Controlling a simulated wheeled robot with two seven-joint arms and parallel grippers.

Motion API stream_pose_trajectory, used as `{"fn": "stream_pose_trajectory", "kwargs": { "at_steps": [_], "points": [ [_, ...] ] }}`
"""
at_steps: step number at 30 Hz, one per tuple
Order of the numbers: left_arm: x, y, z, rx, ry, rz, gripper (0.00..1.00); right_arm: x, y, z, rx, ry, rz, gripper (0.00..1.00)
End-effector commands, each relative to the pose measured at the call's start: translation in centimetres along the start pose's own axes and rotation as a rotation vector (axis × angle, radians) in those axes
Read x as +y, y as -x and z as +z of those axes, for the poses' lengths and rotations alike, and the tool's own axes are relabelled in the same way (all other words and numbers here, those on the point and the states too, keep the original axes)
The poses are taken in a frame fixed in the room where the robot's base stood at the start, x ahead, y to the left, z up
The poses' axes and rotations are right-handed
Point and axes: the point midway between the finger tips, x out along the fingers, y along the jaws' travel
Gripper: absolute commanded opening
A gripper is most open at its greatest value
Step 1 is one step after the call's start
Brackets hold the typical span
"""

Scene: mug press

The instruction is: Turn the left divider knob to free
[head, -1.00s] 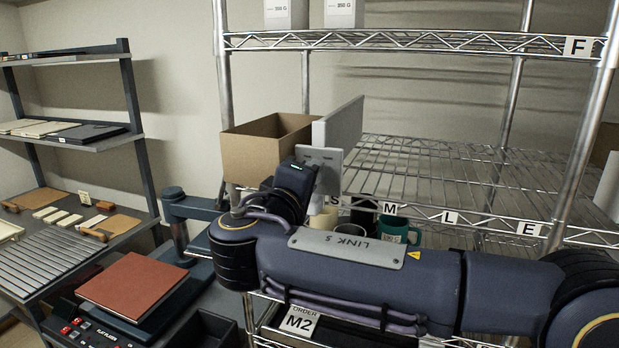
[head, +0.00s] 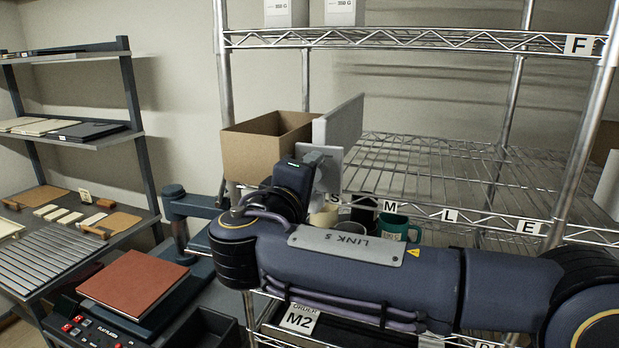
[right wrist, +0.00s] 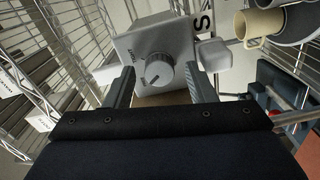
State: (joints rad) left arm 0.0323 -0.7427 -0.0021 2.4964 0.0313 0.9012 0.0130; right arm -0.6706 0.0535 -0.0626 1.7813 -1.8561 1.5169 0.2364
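The left divider is a light grey upright panel (head: 342,127) beside a cardboard box, with a pale bracket (head: 327,160) at its front. In the right wrist view its round grey knob (right wrist: 158,71) sits on a boxy grey housing (right wrist: 160,47). My right gripper (right wrist: 160,84) is open, a finger on each side of the knob with gaps between. In the head view my own arm hides the knob and fingertips. My left gripper is not in view.
A cardboard box (head: 268,143) stands on the shelf left of the divider. Below are mugs, including a green one (head: 398,228) and a cream one (head: 325,216). The wire shelf (head: 450,170) right of the divider is empty. A press (head: 130,285) stands lower left.

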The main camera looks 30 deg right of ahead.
Motion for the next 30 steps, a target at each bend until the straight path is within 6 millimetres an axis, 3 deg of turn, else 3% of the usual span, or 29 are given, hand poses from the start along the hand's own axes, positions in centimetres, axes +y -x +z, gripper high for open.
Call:
{"fn": "stream_pose_trajectory", "kwargs": {
  "at_steps": [8, 15, 21, 30],
  "points": [
    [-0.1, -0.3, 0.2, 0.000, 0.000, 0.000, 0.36, -0.1, 0.9, -0.1, 0.003, -0.002, 0.000, 0.50],
    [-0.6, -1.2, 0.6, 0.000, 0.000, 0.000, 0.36, -0.2, 5.0, -0.1, 0.005, -0.002, 0.000, 0.50],
    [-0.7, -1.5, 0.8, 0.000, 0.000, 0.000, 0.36, -0.1, 7.4, 0.0, 0.002, 0.000, 0.000, 0.50],
    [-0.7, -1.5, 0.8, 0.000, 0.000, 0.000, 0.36, 0.0, 7.8, 0.0, 0.000, 0.000, 0.000, 0.50]
  ]
}}
